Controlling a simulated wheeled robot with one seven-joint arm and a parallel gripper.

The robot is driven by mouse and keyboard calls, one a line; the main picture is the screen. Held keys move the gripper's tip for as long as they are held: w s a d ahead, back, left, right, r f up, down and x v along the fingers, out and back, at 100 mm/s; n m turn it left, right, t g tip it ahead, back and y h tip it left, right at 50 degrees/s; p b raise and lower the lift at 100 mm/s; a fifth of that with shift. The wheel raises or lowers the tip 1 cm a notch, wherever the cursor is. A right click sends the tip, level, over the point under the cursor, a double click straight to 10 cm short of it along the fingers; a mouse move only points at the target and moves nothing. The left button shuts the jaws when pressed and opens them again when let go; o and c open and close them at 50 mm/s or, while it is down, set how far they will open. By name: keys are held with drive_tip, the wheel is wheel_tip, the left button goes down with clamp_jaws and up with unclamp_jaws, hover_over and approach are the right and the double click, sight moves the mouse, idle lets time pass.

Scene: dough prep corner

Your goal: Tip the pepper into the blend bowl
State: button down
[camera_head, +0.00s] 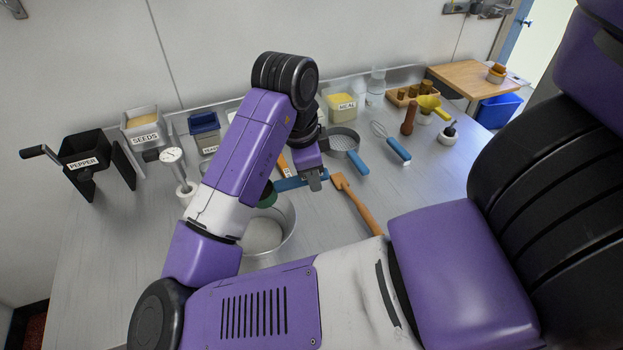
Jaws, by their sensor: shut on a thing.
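My gripper (312,178) is low over the middle of the table, seen from behind my arm. It is shut, apparently on a blue handle (290,184) that runs left behind my arm. A dark green rounded piece (268,195) shows near the handle's left end, above the rim of a metal bowl; I cannot tell whether they are joined. The bowl (284,231) holds something pale and is partly hidden by my arm. It bears no visible label. The black box labelled PEPPER (83,150) sits on a stand at the far left, with a crank on its left side.
A SEEDS bin (145,128), a dial gauge (171,155) and a blue bin (204,125) stand at the left back. A wooden paddle (358,205) lies right of the bowl. The right front is hidden by my arm.

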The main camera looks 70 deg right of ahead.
drive_tip(key=shift+w+a+r+g+h+b, duration=0.15)
drive_tip(key=shift+a+r+g+h, duration=0.1)
drive_tip(key=shift+r+h, duration=0.25)
drive_tip(key=shift+w+a+r+g+h+b, duration=0.15)
drive_tip(key=shift+r+g+h, duration=0.1)
drive_tip(key=shift+r+h, duration=0.25)
drive_tip(key=shift+w+a+r+g+h+b, duration=0.15)
drive_tip(key=shift+a+r+g+h+b, duration=0.3)
drive_tip(key=shift+r+h, duration=0.4)
drive_tip(key=a+r+h+b, duration=0.1)
drive_tip(key=b, duration=0.1)
drive_tip(key=w+a+r+g+h+b, duration=0.1)
drive_tip(key=b, duration=0.1)
drive_tip(key=w+a+r+g+h+b, duration=0.1)
drive_tip(key=b, duration=0.1)
drive_tip(key=shift+a+r+h+b, duration=0.15)
drive_tip(key=shift+a+h+b, duration=0.15)
drive_tip(key=shift+a+h, duration=0.1)
idle(1.6)
